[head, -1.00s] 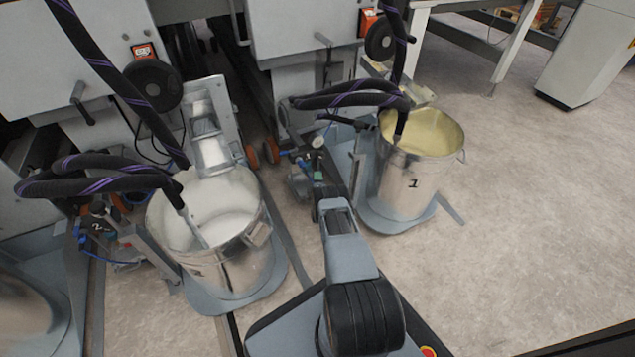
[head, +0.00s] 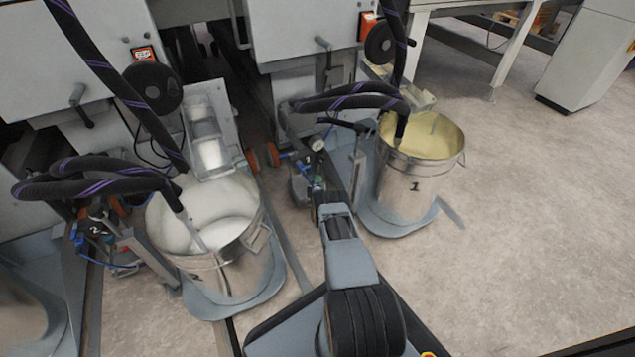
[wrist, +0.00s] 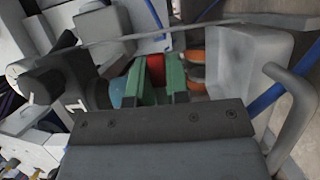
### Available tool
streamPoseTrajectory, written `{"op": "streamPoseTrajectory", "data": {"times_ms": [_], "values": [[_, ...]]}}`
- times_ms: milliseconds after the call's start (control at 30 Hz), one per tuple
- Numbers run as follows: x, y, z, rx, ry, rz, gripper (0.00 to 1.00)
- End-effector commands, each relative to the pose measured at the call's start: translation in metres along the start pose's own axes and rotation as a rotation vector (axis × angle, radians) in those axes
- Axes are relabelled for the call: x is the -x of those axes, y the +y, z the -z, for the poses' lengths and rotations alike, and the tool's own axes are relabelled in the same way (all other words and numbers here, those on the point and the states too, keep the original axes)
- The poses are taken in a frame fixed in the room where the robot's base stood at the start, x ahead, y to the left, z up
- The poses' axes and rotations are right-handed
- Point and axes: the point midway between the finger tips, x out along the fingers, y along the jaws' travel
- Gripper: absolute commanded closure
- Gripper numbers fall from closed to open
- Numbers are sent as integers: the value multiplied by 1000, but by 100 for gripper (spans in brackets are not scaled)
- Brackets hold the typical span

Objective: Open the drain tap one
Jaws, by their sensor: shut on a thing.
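My gripper (wrist: 155,88) has green fingers, closed around a small red part (wrist: 156,70) that I take to be the handle of drain tap one. The tap body is mostly hidden by the fingers and wrist. A blue round part (wrist: 118,88) shows just left of the fingers. A dark unit marked 1 (wrist: 75,105) is beside them. In the head view my gripper (head: 310,186) is low, between the two buckets and left of bucket 1 (head: 408,185); its fingertips are too small to make out there.
Bucket 1 holds yellowish liquid, with a black hose (head: 350,98) over it. Another bucket (head: 215,260) with white liquid stands left. Orange wheels (head: 273,155) are close behind my gripper. A bent grey handle (wrist: 295,110) is at right in the wrist view. Open floor (head: 530,220) lies right.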

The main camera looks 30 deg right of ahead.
Motion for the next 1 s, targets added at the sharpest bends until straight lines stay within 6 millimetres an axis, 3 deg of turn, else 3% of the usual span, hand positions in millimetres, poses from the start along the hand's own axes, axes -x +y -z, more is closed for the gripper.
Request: {"op": "streamPoseTrajectory", "data": {"times_ms": [433,1000], "values": [[0,-3,0,-86,0,37,100],[2,-19,5,-560,-1,234,100]]}}
